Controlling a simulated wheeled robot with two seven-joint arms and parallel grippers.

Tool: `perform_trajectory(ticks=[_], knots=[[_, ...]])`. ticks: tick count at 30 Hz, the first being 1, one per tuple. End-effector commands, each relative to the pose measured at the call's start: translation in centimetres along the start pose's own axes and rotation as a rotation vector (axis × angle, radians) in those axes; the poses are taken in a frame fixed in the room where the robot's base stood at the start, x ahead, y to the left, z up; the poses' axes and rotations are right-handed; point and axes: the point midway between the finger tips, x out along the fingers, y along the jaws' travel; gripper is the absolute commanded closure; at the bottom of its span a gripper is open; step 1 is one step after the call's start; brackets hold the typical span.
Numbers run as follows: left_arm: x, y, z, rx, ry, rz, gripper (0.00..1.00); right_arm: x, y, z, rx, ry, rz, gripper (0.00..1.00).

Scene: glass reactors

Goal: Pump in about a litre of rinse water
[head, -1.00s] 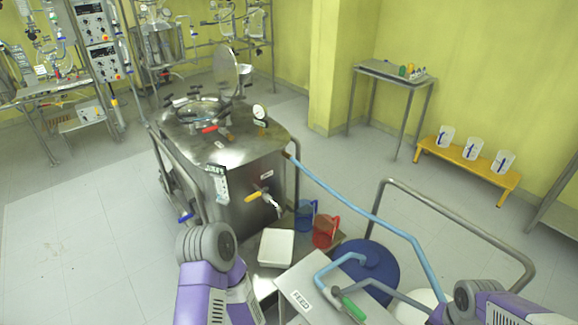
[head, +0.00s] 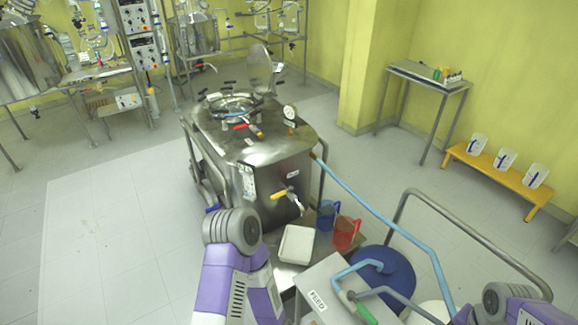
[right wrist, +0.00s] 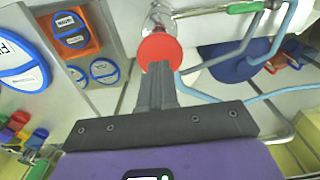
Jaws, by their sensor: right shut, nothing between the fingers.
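A white stand marked FEED (head: 318,300) is at the bottom centre of the head view. A green-handled lever (head: 366,313) and pale blue pipework are on it. A light blue hose (head: 385,222) runs from there to the steel vessel (head: 250,160), which has a yellow-handled tap (head: 283,194). In the right wrist view my right gripper (right wrist: 160,68) is shut and empty. Its tips are at a red round piece (right wrist: 158,50) below a clear glass part; I cannot tell if they touch. The green handle also shows there (right wrist: 245,7). My left gripper is out of view.
A blue drum (head: 384,270), blue jug (head: 327,213), red jug (head: 345,233) and white tray (head: 296,243) crowd around the stand. A metal rail (head: 470,230) curves at right. A yellow bench (head: 500,180) holds 3 clear containers. The floor at left is clear.

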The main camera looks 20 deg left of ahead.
Motion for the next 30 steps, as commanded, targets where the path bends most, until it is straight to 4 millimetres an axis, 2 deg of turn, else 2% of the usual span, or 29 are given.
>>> perform_trajectory(ticks=[11, 30], knots=[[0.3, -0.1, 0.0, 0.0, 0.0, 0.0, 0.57, 0.4, 0.0, 0.0, 0.0, 0.0, 0.0, 1.0], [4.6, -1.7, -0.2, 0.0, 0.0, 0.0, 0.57, 5.9, 0.0, 0.0, 0.001, 0.0, 0.0, 1.0]])
